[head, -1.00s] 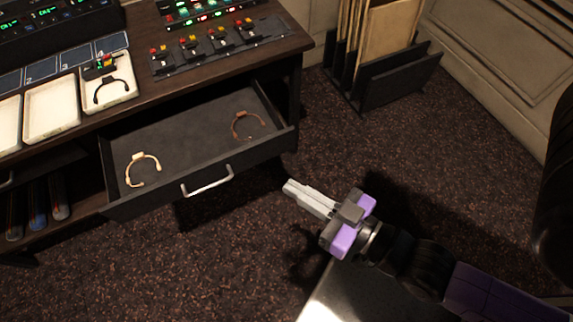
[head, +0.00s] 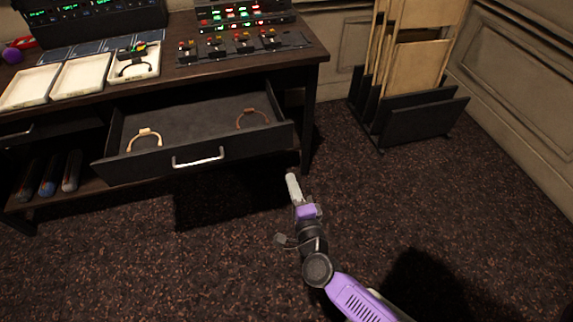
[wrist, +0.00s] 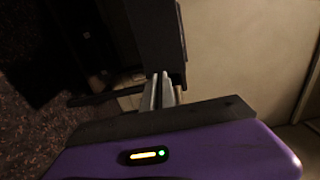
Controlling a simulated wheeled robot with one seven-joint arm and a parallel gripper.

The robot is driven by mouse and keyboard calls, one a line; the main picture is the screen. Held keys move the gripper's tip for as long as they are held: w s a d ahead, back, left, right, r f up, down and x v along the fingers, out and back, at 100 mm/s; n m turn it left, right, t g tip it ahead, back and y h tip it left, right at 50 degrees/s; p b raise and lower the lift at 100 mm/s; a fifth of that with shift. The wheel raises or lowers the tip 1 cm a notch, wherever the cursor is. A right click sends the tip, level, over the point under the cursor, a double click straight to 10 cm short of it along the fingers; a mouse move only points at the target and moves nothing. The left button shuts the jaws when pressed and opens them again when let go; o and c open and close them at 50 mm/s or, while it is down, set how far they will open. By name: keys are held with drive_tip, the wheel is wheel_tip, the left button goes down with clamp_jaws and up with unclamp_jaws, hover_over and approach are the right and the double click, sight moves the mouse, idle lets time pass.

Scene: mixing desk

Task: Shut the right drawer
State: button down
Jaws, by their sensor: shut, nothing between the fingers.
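The right drawer (head: 125,165) is pulled open from the dark wooden desk (head: 95,93) in the head view. Its front carries a silver bar handle (head: 198,162). A pale open ring (head: 145,134) lies at the left inside it and a brown open ring (head: 252,113) at the right. My gripper (head: 291,177) is shut and empty. In the head view it appears just below the drawer front's right end, pointing towards the desk; whether it touches is not clear. In the wrist view my fingers (wrist: 163,90) are together beside a dark panel that I cannot identify.
A black rack (head: 424,118) with tan folders (head: 415,70) stands on the floor right of the desk, near the panelled wall (head: 515,90). White trays (head: 80,80) and a panel of lit switches (head: 240,45) sit on the desktop. The carpet (head: 130,260) before the desk is clear.

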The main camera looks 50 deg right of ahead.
sight(277, 141)
drive_tip(key=b+x, duration=0.1)
drive_tip(key=x, duration=1.2)
drive_tip(key=shift+w+d, duration=0.15)
drive_tip(key=shift+w, duration=0.05)
